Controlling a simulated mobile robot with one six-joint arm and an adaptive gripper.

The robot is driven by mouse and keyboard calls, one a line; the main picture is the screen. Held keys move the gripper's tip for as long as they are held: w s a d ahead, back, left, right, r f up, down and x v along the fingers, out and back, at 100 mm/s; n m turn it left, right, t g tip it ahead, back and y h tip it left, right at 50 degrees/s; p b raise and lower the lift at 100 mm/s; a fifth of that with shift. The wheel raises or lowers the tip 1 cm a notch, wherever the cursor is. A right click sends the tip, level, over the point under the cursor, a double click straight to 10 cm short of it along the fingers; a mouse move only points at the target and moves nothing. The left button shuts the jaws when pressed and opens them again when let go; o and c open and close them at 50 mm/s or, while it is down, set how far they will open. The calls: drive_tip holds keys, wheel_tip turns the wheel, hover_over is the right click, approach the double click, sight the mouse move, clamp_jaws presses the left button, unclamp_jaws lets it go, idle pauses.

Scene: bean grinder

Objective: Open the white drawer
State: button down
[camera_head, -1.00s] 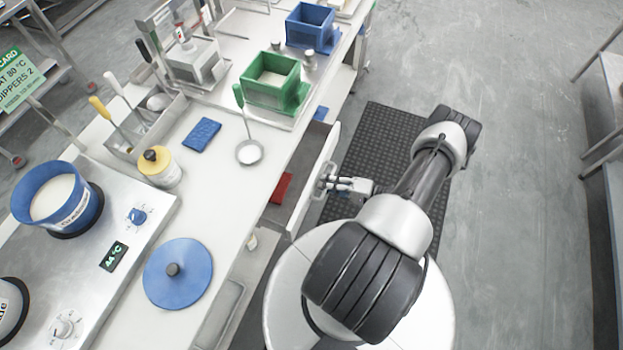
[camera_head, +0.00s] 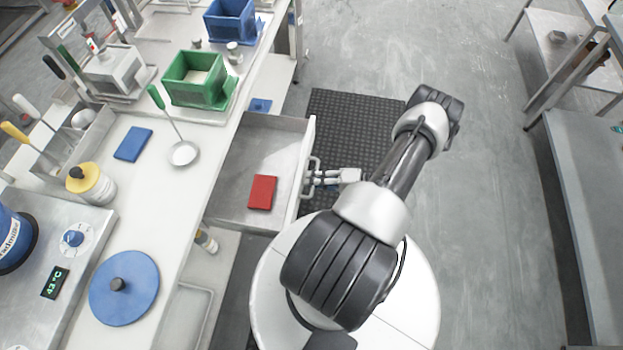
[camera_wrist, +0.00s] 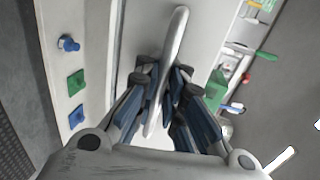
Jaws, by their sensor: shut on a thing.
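The white drawer (camera_head: 300,170) under the counter is pulled well out, and its grey metal inside (camera_head: 240,165) shows in the head view. A red block (camera_head: 262,192) lies inside it. My gripper (camera_head: 318,178) is at the drawer's front, shut on its handle. In the wrist view, the pale bar handle (camera_wrist: 174,60) runs between the fingers of my gripper (camera_wrist: 168,90), against the white drawer front (camera_wrist: 212,30).
A dark mat (camera_head: 345,115) lies on the floor beyond my arm. Open floor lies to the right, before a steel table (camera_head: 590,190).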

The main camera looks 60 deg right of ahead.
drive_tip(key=shift+d+r, duration=0.1)
drive_tip(key=shift+r, duration=0.05)
drive_tip(key=c, duration=2)
unclamp_jaws()
drive_tip(key=v, duration=1.2)
